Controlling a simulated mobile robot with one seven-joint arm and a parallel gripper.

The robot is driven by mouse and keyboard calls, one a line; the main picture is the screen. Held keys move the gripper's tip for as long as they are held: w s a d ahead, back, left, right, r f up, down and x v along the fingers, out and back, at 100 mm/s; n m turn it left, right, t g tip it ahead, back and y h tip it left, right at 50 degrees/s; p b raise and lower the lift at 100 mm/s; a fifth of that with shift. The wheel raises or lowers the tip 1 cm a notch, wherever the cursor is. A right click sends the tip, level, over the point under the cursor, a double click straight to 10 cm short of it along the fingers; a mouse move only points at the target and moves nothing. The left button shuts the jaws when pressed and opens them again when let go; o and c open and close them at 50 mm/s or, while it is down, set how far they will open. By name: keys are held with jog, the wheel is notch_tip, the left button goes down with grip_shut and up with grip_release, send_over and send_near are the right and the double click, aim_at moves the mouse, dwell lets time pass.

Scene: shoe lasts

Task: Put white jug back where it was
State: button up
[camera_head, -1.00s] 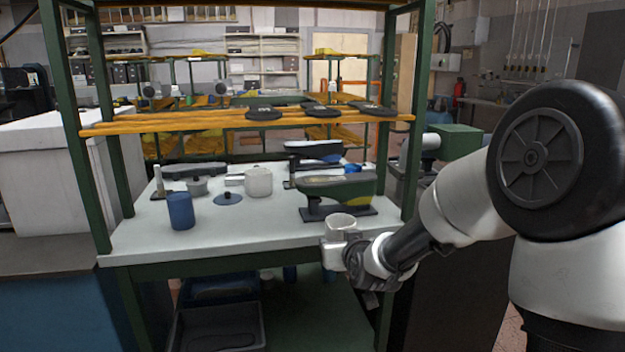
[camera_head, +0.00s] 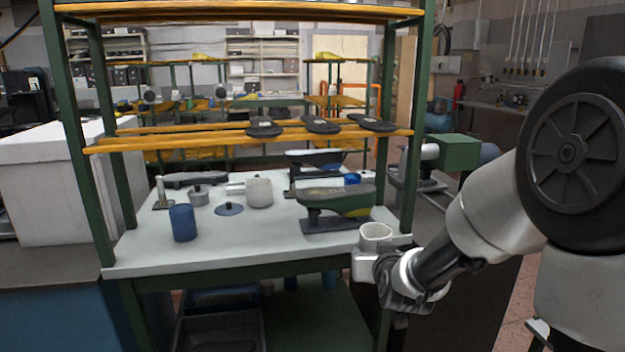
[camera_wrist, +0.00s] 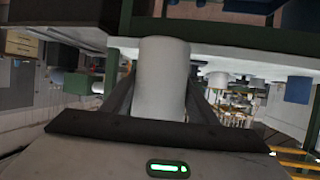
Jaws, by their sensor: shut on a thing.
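My gripper (camera_head: 366,262) is shut on the white jug (camera_head: 375,232), just off the front right corner of the table (camera_head: 230,248). The jug looks upright in the head view, with its open top showing. In the wrist view the jug (camera_wrist: 163,75) fills the space between the two dark fingers of my gripper (camera_wrist: 163,95). The wrist picture is upside down. The jug's lower part is hidden by my gripper in the head view.
On the table stand a blue cup (camera_head: 183,222), a white pot (camera_head: 259,192), a grey pot (camera_head: 198,195), a dark lid (camera_head: 229,209) and a shoe last on a stand (camera_head: 335,205). An orange shelf with soles (camera_head: 321,125) spans above. The front middle tabletop is clear. A green post (camera_head: 411,170) rises close to the jug.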

notch_tip(320, 180, up, 29)
jog(key=p, duration=2.7)
